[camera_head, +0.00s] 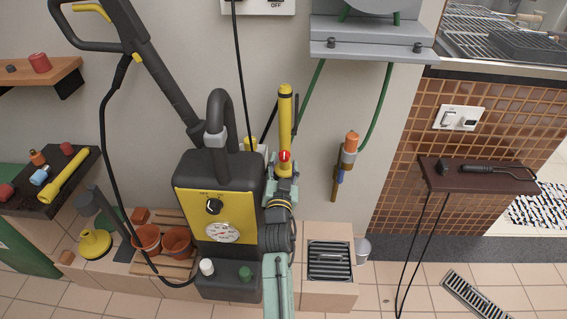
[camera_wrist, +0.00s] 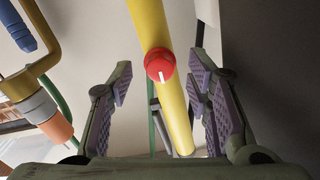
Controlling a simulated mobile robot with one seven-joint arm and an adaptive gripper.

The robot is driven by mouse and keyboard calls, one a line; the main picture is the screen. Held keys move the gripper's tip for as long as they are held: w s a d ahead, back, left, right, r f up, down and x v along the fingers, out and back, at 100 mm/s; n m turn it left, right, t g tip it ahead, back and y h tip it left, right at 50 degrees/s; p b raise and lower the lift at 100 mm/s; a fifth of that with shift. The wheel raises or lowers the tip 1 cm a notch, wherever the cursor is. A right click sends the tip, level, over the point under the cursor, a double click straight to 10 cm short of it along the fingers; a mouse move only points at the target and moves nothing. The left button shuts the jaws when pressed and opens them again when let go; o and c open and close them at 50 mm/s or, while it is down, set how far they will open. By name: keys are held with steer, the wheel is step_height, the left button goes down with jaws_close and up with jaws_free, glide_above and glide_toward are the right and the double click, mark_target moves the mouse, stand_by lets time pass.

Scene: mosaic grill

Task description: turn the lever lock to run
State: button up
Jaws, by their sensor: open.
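A round red knob with a white mark (camera_head: 285,155) sits on an upright yellow tube (camera_head: 285,105) beside the black and yellow pressure washer (camera_head: 218,175). I take this knob to be the lever lock; no run label is readable. In the wrist view the red knob (camera_wrist: 160,66) faces me, its white mark pointing down, on the slanting yellow tube (camera_wrist: 175,105). My gripper (camera_wrist: 160,90) is open, its purple-padded fingers on either side of the tube and knob, with visible gaps. In the head view my gripper (camera_head: 284,178) is just below the knob, partly hidden by my arm.
An orange and grey hose fitting (camera_head: 349,148) hangs on the wall to the right; it shows at the left of the wrist view (camera_wrist: 55,125). The washer's dark body stands close to my arm's left. A grey hose shelf (camera_head: 370,47) juts out above.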

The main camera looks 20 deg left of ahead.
steer(key=v, duration=0.6)
steer(key=shift+s, duration=0.15)
